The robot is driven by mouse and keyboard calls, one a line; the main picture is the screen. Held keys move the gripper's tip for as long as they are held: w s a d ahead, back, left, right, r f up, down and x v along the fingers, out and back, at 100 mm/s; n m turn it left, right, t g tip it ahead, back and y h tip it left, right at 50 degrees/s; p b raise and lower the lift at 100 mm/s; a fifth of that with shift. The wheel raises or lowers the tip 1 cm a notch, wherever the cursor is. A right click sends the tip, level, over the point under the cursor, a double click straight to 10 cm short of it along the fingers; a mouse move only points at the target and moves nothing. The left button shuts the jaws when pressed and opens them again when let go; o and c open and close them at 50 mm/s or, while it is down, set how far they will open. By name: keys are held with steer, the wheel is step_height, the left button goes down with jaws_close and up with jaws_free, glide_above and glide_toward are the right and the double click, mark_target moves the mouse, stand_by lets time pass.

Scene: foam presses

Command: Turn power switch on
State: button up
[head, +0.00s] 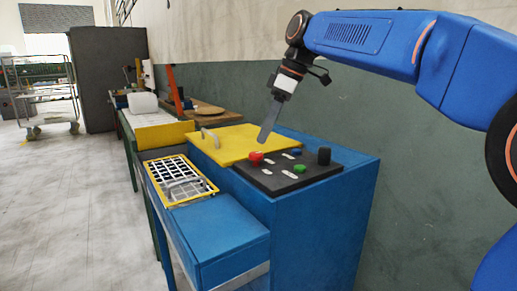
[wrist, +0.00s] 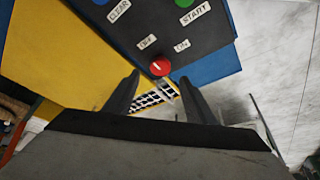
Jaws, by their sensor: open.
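The red power switch (head: 256,157) is a round knob near the front left corner of the dark control panel (head: 270,184). In the wrist view the red switch (wrist: 160,68) has a small white mark and sits by the OFF label (wrist: 147,42) and the ON label (wrist: 182,46). Which label the mark points at is too small to tell. My gripper (head: 263,141) points down just above the switch. In the wrist view my gripper (wrist: 160,77) is open, its two fingers apart, with the switch in line with the gap between the tips. Contact cannot be seen.
The panel also holds a green START button (head: 300,169), a blue CLEAR button (head: 297,152) and a black knob (head: 324,155). It sits on a blue press cabinet (head: 320,225). A yellow lid (head: 237,142) with a handle lies left of the panel, and a yellow-framed grid (head: 180,182) stands in front.

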mark_target(256, 153)
steer(key=shift+x, duration=3.15)
steer(key=shift+c, duration=0.5)
steer(key=c, duration=0.9)
